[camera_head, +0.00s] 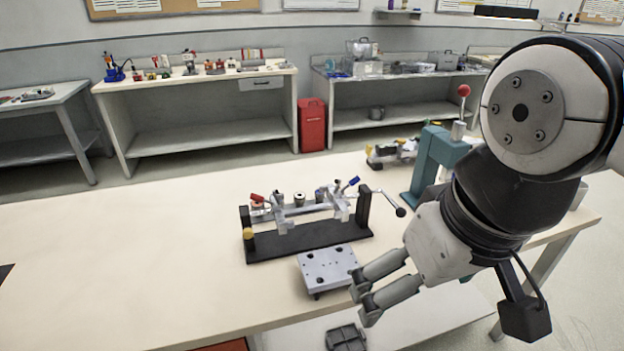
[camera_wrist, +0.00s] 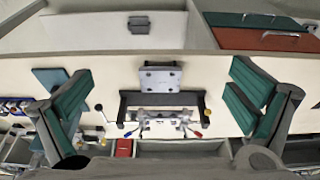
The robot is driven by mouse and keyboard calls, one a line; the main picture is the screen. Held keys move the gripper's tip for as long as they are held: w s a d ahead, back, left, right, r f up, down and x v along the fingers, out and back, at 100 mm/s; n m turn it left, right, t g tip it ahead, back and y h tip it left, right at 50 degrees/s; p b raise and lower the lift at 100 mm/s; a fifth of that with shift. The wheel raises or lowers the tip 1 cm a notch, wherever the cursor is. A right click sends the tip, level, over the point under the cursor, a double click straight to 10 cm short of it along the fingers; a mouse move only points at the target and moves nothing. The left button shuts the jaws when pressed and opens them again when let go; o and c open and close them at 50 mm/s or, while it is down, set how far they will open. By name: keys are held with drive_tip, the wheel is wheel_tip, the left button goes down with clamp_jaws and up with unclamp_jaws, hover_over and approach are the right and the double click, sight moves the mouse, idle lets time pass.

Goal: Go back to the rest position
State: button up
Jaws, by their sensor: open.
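My gripper (camera_head: 363,299) is open and empty, in the lower right middle of the head view, at the right edge of a grey metal plate with dark holes (camera_head: 326,267). I cannot tell its exact height above the table. In the wrist view my two green-padded fingers stand wide apart at left and right. The plate (camera_wrist: 160,78) shows between them, with nothing held. A black-based fixture with clamps and red and blue handles (camera_head: 308,240) stands behind the plate on the table. It also shows in the wrist view (camera_wrist: 188,98).
A teal press with a red knob (camera_head: 438,155) stands right of the fixture, close to my arm. The pale table (camera_head: 130,265) is clear on the left. A red bin (camera_head: 312,125) and benches with tools (camera_head: 195,105) stand at the back. A dark tray (camera_head: 345,338) lies below the front edge.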

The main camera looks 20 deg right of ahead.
drive_tip(key=shift+t, duration=0.6)
wheel_tip(320, 180, up, 6)
drive_tip(key=p, duration=0.4)
drive_tip(key=shift+f, duration=0.25)
